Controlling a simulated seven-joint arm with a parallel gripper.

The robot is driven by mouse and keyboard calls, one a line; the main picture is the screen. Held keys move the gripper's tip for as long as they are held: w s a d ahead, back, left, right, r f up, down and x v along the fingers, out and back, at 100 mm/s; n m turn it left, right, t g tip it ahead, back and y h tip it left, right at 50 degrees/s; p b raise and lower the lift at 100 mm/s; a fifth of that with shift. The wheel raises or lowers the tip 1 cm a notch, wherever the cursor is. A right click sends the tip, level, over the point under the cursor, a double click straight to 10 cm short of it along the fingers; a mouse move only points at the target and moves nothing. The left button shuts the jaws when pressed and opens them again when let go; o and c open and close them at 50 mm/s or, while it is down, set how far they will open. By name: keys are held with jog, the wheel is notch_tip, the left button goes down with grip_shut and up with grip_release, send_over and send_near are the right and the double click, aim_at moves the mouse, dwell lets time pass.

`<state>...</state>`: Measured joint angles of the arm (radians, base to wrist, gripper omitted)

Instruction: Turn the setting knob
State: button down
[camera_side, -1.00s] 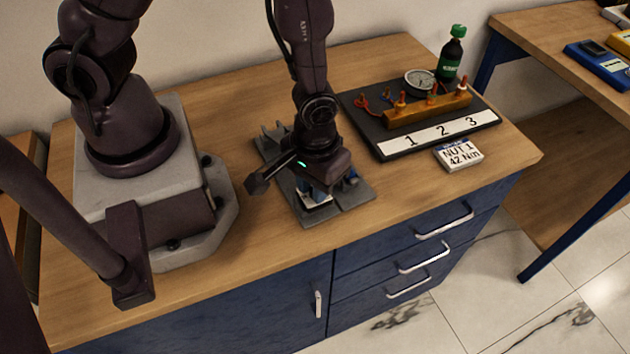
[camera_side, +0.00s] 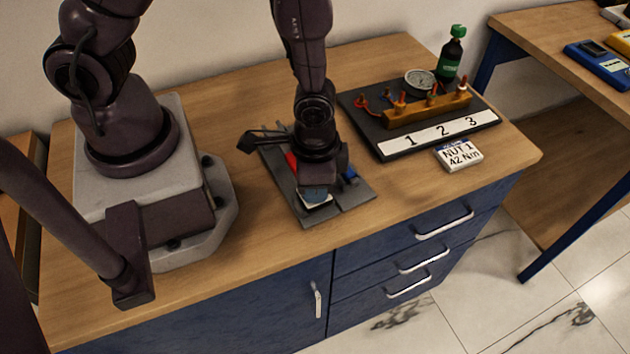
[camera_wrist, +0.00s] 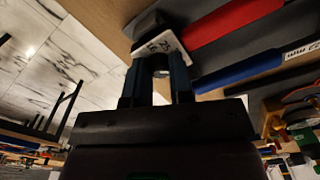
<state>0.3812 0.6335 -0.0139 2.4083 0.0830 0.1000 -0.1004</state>
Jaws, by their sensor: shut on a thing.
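My gripper (camera_side: 317,188) points down over the front of the dark grey holder (camera_side: 348,198). In the wrist view its two blue-grey fingers (camera_wrist: 159,82) are closed around a small round metallic piece, which looks like the setting knob (camera_wrist: 161,71). Just beyond the fingers is a white scale plate (camera_wrist: 160,46) with dark marks too small to read; its white edge (camera_side: 318,205) also shows below my gripper in the side view. The knob is hidden by my gripper in the side view.
A red handle (camera_wrist: 232,20) and a blue handle (camera_wrist: 238,73) lie beside the fingers. Right of the holder is a board (camera_side: 395,152) with a brass block (camera_side: 428,112), a gauge (camera_side: 419,81) and numbers 1 to 3. A card (camera_side: 459,154) reads "NUT 1 42 Nm". A green bottle (camera_side: 451,57) stands behind.

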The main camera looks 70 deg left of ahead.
jog(key=shift+m, duration=0.4)
jog(key=c, duration=1)
grip_release()
notch_tip(320, 180, up, 13)
